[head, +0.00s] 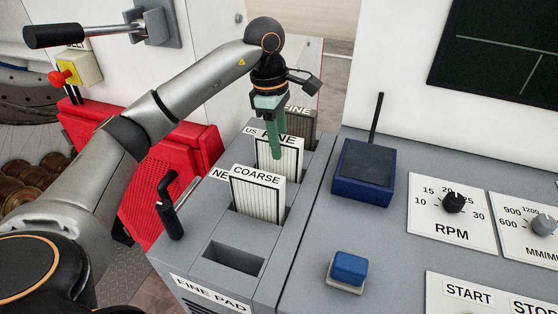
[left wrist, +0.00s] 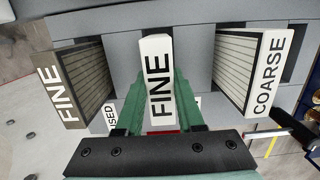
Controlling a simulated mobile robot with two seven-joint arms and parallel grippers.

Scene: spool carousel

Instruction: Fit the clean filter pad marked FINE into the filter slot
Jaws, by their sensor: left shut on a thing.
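The clean FINE pad (head: 285,155), white-topped with pale pleats, stands upright in the middle of the rack; its lower part is hidden behind the COARSE pad (head: 257,195). My left gripper (head: 273,135) is above it, green fingers pointing down and shut on its top end. The left wrist view shows the white FINE label (left wrist: 158,78) between the fingers. A darker, greyish FINE pad (left wrist: 62,90) stands behind, also visible in the head view (head: 301,118). My right gripper is not in view.
A black-handled lever (head: 170,210) stands left of the rack. A dark blue box with an antenna (head: 363,170) and a blue button (head: 350,267) sit on the console to the right. A red case (head: 160,170) is behind on the left.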

